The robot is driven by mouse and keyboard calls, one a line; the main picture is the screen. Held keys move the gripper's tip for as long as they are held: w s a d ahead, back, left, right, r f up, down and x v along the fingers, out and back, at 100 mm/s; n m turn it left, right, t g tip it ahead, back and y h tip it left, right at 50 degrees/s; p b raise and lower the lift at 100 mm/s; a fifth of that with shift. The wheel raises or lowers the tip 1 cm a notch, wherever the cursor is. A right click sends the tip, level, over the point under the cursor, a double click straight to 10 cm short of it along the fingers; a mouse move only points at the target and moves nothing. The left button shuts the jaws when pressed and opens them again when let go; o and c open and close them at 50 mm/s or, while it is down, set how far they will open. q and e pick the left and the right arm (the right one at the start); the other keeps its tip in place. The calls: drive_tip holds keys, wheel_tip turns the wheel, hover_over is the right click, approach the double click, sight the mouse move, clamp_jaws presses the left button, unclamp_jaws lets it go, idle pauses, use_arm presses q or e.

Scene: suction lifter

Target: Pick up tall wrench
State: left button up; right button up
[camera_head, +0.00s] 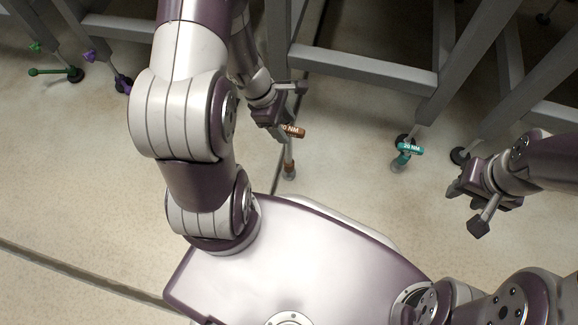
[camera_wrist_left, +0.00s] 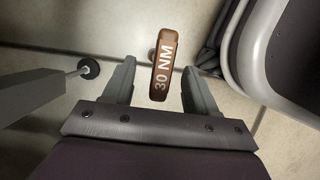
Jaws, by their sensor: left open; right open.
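A brown T-handled wrench marked 30 NM (camera_head: 296,132) stands upright on the floor, its thin shaft running down to a brown foot. My open left gripper (camera_head: 291,112) is at its handle and partly covers it in the head view. In the left wrist view the brown handle (camera_wrist_left: 163,72) lies between the two spread fingers of this gripper (camera_wrist_left: 160,75), with a gap on each side. A teal wrench marked 20 NM (camera_head: 411,149) stands farther right and looks shorter. My right gripper (camera_head: 466,208) is open and empty at the right, away from both.
A green tool (camera_head: 50,71) and a purple tool (camera_head: 122,84) are at the far left by table feet. Grey table legs and crossbars (camera_head: 365,69) line the back. The pale floor (camera_head: 345,190) between the two marked wrenches is clear.

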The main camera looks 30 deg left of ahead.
use_arm(q)
drive_tip(key=b+x, duration=0.2)
drive_tip(key=x, duration=0.1)
drive_tip(key=shift+s+d+f, duration=0.1)
drive_tip(key=shift+d+f, duration=0.05)
drive_tip(key=shift+f, duration=0.15)
drive_tip(key=shift+r+p, duration=0.25)
drive_tip(key=shift+p, duration=0.05)
clamp_jaws()
use_arm(e)
wheel_tip(320, 180, down, 3)
drive_tip(key=shift+f, duration=0.1)
use_arm(q)
drive_tip(key=shift+r, duration=0.1)
use_arm(e)
drive_tip(key=shift+r, duration=0.2)
